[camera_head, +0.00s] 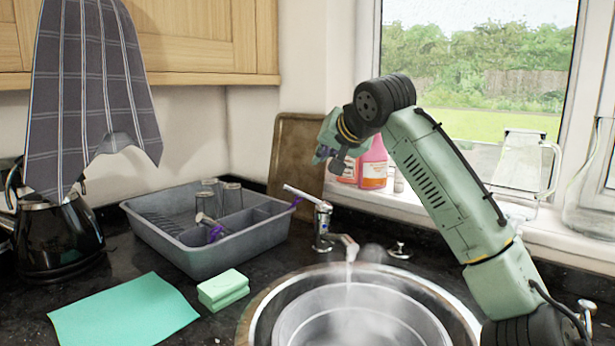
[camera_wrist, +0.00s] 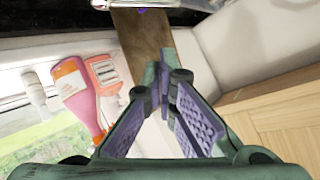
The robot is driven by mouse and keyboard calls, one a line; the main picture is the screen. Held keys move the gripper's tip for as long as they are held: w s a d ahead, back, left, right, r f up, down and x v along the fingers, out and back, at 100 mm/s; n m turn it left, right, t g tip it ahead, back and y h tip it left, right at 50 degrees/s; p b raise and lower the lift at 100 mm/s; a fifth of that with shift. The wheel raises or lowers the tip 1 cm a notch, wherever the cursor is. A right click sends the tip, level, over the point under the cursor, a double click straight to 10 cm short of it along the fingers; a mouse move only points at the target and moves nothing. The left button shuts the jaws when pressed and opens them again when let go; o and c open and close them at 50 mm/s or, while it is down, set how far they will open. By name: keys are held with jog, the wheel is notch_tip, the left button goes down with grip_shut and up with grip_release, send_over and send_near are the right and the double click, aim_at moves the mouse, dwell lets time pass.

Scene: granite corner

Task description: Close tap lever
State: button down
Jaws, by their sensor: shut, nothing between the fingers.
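The chrome tap (camera_head: 322,228) stands at the back left of the sink. Its lever (camera_head: 302,194) points up and to the left. Water (camera_head: 349,272) runs from the spout into the sink, with steam around it. My gripper (camera_head: 337,167) is above and slightly right of the tap, apart from the lever, in front of the brown board. In the wrist view the fingertips of my gripper (camera_wrist: 164,72) meet with nothing between them. I cannot identify the tap for sure in the wrist view.
A grey dish rack (camera_head: 180,240) with glasses is left of the tap, close to the lever. A brown board (camera_head: 294,150) leans behind. Pink bottles (camera_head: 374,164) stand on the windowsill. A round metal sink (camera_head: 262,318) is in front. Green sponges (camera_head: 222,290) and a cloth (camera_head: 125,312) lie left.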

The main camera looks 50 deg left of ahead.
jog(key=p, duration=0.3)
send_over(307, 197)
jog(key=d, duration=0.1)
notch_tip(307, 197, down, 4)
jog(key=shift+s+a+f, duration=0.15)
jog(key=shift+s+f, duration=0.1)
jog(key=shift+f, duration=0.35)
jog(key=shift+s+a+f, duration=0.2)
jog(key=shift+s+f, duration=0.05)
jog(key=shift+f, duration=0.4)
jog(key=shift+s+a+f, duration=0.15)
jog(key=shift+s+f, duration=0.1)
jog(key=shift+f, duration=0.35)
